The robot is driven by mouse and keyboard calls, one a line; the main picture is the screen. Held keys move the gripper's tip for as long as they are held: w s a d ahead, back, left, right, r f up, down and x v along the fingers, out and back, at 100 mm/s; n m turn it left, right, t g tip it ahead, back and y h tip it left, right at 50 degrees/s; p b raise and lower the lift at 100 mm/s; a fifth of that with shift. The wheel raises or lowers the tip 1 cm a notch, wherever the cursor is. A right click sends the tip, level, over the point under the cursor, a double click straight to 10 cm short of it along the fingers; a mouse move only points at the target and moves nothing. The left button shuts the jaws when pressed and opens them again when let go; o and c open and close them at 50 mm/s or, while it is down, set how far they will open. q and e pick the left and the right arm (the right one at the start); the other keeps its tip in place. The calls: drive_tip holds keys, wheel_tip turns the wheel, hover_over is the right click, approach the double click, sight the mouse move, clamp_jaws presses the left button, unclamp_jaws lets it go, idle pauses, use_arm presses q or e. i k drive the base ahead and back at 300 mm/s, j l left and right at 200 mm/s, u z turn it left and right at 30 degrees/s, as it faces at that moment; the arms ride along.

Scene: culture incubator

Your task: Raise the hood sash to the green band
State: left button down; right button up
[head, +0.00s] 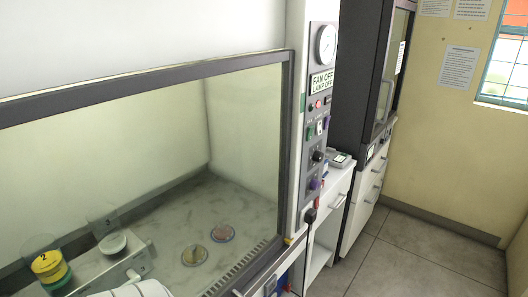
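The hood sash (285,130) is a large clear pane in a dark grey frame, filling the left and middle of the head view. It covers the hood opening, and its lower edge runs out of view at the bottom. A small green band (303,103) is on the white right post, beside the upper part of the sash frame. A small yellow mark (289,241) is low on the same post, near the sash's lower right corner. Neither of my grippers is in view.
A control panel (318,130) with a gauge, reading FAN OFF, LAMP OFF, is right of the sash. Open floor (420,255) lies at the right.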

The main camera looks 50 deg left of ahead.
sight(13, 113)
drive_tip(key=u, duration=2.25)
